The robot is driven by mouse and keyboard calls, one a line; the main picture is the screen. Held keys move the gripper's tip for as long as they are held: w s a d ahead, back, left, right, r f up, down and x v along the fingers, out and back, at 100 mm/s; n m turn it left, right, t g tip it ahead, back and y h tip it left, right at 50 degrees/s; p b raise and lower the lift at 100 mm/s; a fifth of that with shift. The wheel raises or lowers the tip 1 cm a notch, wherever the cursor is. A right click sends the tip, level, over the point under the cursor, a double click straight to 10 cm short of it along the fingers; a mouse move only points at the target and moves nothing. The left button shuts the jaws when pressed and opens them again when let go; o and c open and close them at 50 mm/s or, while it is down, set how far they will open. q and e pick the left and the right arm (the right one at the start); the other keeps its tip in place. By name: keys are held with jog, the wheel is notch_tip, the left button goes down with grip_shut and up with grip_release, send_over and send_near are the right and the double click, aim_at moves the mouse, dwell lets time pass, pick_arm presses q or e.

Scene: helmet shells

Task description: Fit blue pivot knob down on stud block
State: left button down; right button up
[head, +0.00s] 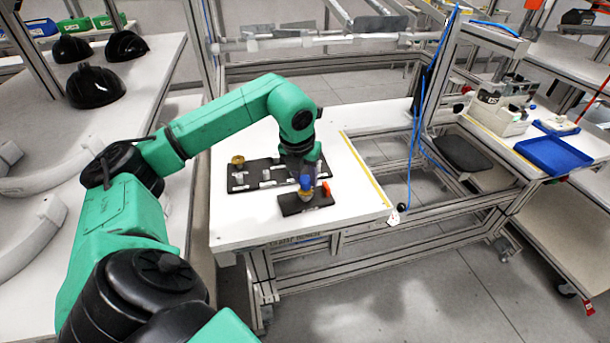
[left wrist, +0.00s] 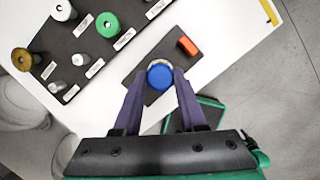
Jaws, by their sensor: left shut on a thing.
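The blue pivot knob (head: 305,183) is above the small dark stud block (head: 295,205) near the front of the white table. In the left wrist view, the knob (left wrist: 160,76) sits between the fingertips of my left gripper (left wrist: 158,80), which is shut on it. An orange piece (left wrist: 187,45) stands on the same block beside the knob. I cannot tell whether the knob touches the stud, as the knob covers it. My right gripper is not in view.
A longer dark board (left wrist: 72,45) with labels holds a brass part (left wrist: 22,59), a green part (left wrist: 107,24) and several white or grey parts, close beside the stud block. Bare white table (head: 240,220) lies around. Black helmet shells (head: 95,86) stand on the left table.

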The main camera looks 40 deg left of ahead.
pick_arm(q)
jog(key=shift+f, duration=0.25)
jog(key=shift+c, duration=1.9)
grip_release()
jog(key=shift+s+r, duration=0.1)
jog(key=shift+r, duration=0.3)
jog(key=p+v, duration=0.1)
jog(key=v, duration=1.2)
jog(key=shift+r, duration=0.35)
jog(key=shift+s+d+f, duration=0.1)
jog(key=shift+d, duration=0.05)
